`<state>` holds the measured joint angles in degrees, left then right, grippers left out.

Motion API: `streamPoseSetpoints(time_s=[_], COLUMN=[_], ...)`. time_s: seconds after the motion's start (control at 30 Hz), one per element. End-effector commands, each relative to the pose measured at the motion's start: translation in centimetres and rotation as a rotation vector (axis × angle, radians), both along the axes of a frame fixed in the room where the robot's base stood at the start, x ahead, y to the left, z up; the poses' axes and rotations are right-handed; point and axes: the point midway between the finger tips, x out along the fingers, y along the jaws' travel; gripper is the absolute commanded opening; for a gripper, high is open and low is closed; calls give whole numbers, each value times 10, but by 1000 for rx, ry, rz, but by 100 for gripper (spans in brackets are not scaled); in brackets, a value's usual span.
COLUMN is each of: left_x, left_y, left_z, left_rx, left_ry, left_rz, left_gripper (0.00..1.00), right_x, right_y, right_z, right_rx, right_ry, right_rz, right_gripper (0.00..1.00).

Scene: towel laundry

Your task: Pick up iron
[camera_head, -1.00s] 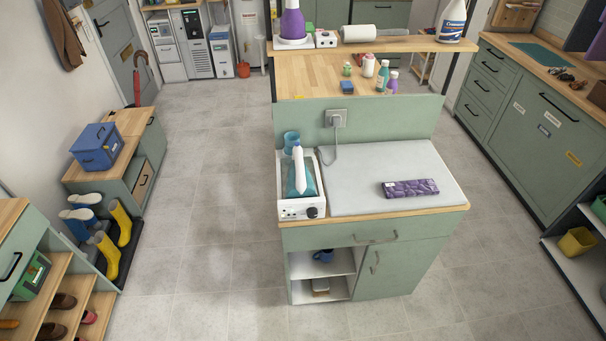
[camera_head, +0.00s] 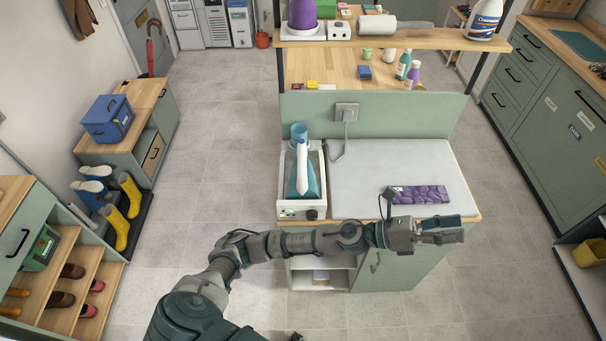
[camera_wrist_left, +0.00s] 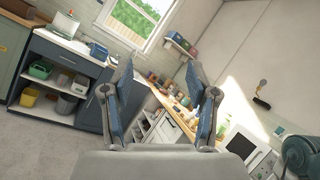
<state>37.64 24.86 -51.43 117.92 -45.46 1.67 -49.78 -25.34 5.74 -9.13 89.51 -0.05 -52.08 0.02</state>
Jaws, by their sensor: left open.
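The iron (camera_head: 309,178), teal with a white handle, stands in a white holder (camera_head: 287,190) at the left end of the island counter. My left arm comes in from the bottom left and passes in front of the counter. My left gripper (camera_head: 447,230) is right of the iron, near the counter's front right edge, pointing right. It is open and empty, apart from the iron. In the left wrist view its two fingers (camera_wrist_left: 160,82) are spread with nothing between them, and the iron does not show there. My right gripper cannot be made out.
A purple folded cloth (camera_head: 430,195) lies on the grey pad (camera_head: 375,165), close behind my left gripper. A blue cup (camera_head: 298,131) stands behind the iron. A cord runs from the wall socket (camera_head: 347,112). A raised shelf (camera_head: 400,43) is at the back.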

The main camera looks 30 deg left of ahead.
Motion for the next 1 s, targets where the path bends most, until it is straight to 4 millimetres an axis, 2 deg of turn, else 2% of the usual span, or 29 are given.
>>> streamPoseSetpoints(time_s=[0.03, 0.1, 0.17, 0.2, 0.27, 0.3, 0.37, 0.4, 0.47, 0.5, 0.6, 0.7, 0.83, 0.93, 1.0], left_x=[-16, -34, -38, -33, -16, 0, 29, 48, 72, 84, 99, 101, 100, 103, 107], left_y=[-17, -31, -27, -16, 13, 41, 92, 131, 190, 227, 304, 353, 382, 391, 395], left_z=[1, -19, -45, -65, -90, -103, -112, -111, -99, -86, -49, -21, -7, -18, -33], left_rx=[165, 401, 612, 755, 980, 1135, 1367, 1515, 1722, 1843, 2074, 2203, 2267, 2273, 2270], left_ry=[-238, -558, -815, -974, -1189, -1311, -1451, -1514, -1559, -1562, -1502, -1419, -1353, -1341, -1341], left_rz=[-66, -167, -258, -325, -432, -512, -642, -734, -873, -963, -1157, -1285, -1361, -1377, -1379], left_gripper=[59, 59, 59, 59, 59, 59, 59, 59, 59, 59, 59, 59, 59, 59, 59], right_x=[-11, -27, -42, -52, -69, -80, -98, -109, -126, -136, -157, -170, -177, -177, -177], right_y=[-2, -4, -6, -8, -10, -12, -15, -17, -21, -23, -27, -29, -31, -31, -31], right_z=[-20, -44, -63, -76, -93, -103, -117, -124, -134, -140, -149, -153, -155, -154, -153], right_rx=[-2, -3, -4, -5, -6, -8, -9, -10, -12, -12, -14, -14, -15, -15, -15], right_ry=[15, 27, 37, 43, 54, 61, 71, 77, 85, 90, 99, 105, 107, 107, 107], right_rz=[2, 4, 7, 9, 12, 13, 16, 17, 19, 21, 23, 25, 26, 26, 26], right_gripper=[40, 40, 40, 40, 40, 40, 40, 40, 40, 40, 40, 40, 40, 40, 40])
